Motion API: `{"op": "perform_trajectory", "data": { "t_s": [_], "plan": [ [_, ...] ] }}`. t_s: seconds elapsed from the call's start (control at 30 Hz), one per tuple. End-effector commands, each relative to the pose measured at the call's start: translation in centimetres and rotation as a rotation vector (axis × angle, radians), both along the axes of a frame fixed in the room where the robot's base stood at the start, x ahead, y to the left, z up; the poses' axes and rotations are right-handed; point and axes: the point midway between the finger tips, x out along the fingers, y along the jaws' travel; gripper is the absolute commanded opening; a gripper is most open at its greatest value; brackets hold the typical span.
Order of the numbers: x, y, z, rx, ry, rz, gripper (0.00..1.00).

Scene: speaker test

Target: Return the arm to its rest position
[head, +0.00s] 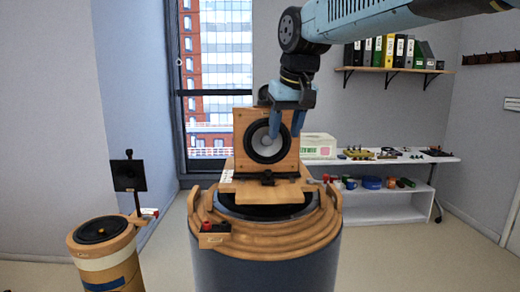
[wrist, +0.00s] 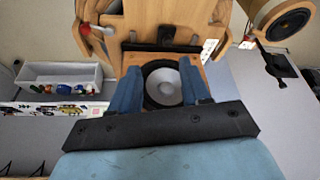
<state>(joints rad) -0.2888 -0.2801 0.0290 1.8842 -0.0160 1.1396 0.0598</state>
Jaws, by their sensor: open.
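My blue arm reaches in from the upper right of the head view. My gripper (head: 286,132) points down at the top of a wooden box speaker (head: 241,130) with a round grey cone. Its two blue fingers are spread, and one hangs in front of the speaker's face. In the wrist view my gripper (wrist: 163,84) is open, with the speaker's grey cone (wrist: 163,86) showing between the fingers. I cannot tell whether the fingers touch the speaker. The speaker stands upright on a wooden platform (head: 230,188) on a large round drum (head: 240,262).
A smaller wooden drum (head: 103,262) with a black square panel (head: 127,175) stands at the left. A white shelf unit (head: 400,168) with small items is behind at the right. A wall shelf (head: 400,70) holds binders. Floor at the right is clear.

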Motion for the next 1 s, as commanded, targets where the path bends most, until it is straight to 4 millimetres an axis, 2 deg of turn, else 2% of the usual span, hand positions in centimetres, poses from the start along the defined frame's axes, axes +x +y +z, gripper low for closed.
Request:
{"op": "perform_trajectory", "data": {
  "t_s": [0.17, 0.3, 0.5, 0.6, 0.8, 1.0],
  "plan": [
    [-4.1, -4.4, -2.7, 0.004, -0.024, -0.067, 0.47],
    [-7.9, -7.6, -5.7, 0.008, -0.043, -0.123, 0.47],
    [-13.1, -11.1, -10.5, 0.010, -0.070, -0.199, 0.47],
    [-15.1, -12.2, -12.6, 0.012, -0.081, -0.228, 0.47],
    [-17.2, -13.2, -15.0, 0.013, -0.093, -0.259, 0.47],
    [-17.5, -13.3, -15.3, 0.012, -0.092, -0.263, 0.47]
  ]
}}
